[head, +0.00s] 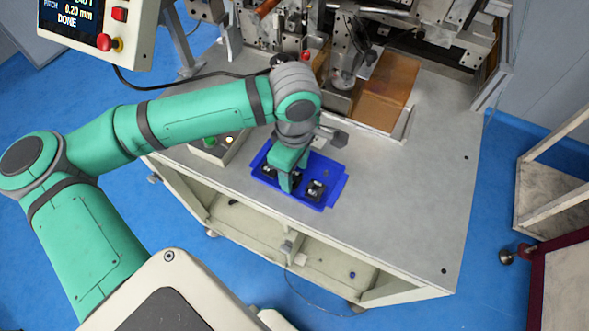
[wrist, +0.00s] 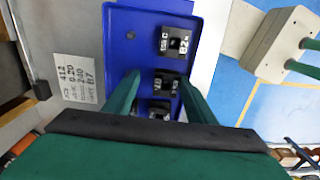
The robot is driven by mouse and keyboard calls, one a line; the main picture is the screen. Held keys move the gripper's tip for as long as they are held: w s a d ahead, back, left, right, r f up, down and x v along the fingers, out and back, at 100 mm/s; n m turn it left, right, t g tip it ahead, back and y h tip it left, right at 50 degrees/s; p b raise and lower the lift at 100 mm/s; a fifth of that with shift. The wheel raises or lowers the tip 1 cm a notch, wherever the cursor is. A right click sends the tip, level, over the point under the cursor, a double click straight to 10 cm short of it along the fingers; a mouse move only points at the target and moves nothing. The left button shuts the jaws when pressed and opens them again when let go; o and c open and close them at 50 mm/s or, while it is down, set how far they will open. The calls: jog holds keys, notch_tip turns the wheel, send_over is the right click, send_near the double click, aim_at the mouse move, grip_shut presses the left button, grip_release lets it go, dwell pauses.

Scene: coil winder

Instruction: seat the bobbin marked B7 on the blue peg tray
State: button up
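The blue tray (head: 335,176) lies on the bench top; it also shows in the wrist view (wrist: 122,40). Several dark bobbins sit in a row on it: a top one (wrist: 175,42), a middle one (wrist: 166,80) and a lower one (wrist: 159,108) partly hidden by my gripper. Their white marks are too small to read surely, so I cannot tell which is B7. One bobbin (head: 315,189) shows right of my gripper in the head view. My gripper (wrist: 160,77) points down over the tray, fingers apart on either side of the middle bobbin, with blue tray visible beside it.
A printed card (wrist: 76,78) ending in B7 lies beside the tray. A control box (head: 215,149) stands left of the tray. The winder machine (head: 345,75) and a brown block (head: 385,90) stand behind. The bench top (head: 410,200) is clear to the right.

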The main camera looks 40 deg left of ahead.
jog(key=shift+r, duration=0.1)
notch_tip(320, 180, up, 11)
jog(key=shift+f, duration=0.2)
dwell(0.8)
